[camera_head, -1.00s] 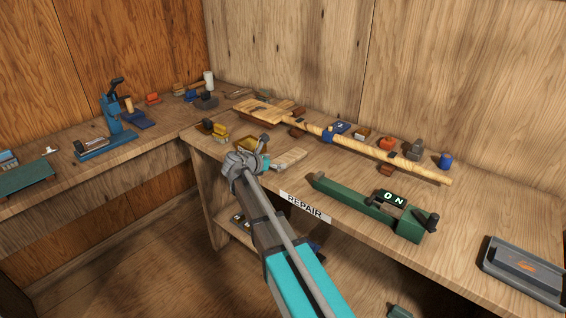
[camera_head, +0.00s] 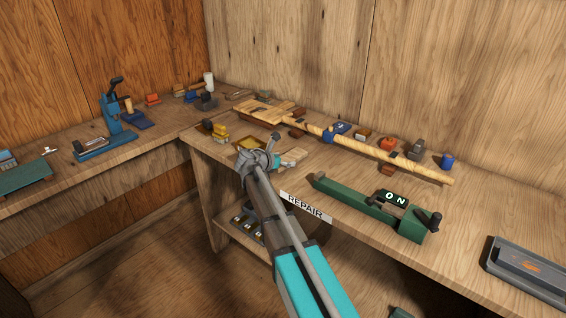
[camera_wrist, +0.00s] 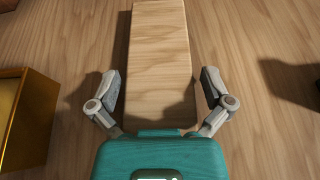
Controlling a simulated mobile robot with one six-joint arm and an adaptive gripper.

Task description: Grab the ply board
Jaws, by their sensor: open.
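The ply board (camera_wrist: 160,50) is a pale, flat wooden block lying on the workbench. In the wrist view it runs lengthwise between the fingers of my gripper (camera_wrist: 160,88), with bare gaps on both sides. My gripper is open, with one finger to the left and one to the right of the board, and its shadow falls on the board. In the head view only the right end of the ply board (camera_head: 294,156) shows beside my gripper (camera_head: 276,156); the rest is hidden behind it.
A yellow-brown tray (camera_wrist: 28,115) lies left of the board. A long wooden rod piece (camera_head: 375,151) lies behind on the bench. A green tool with an "ON" display (camera_head: 365,208) stands to the right, and a REPAIR label (camera_head: 305,207) is on the bench's front edge.

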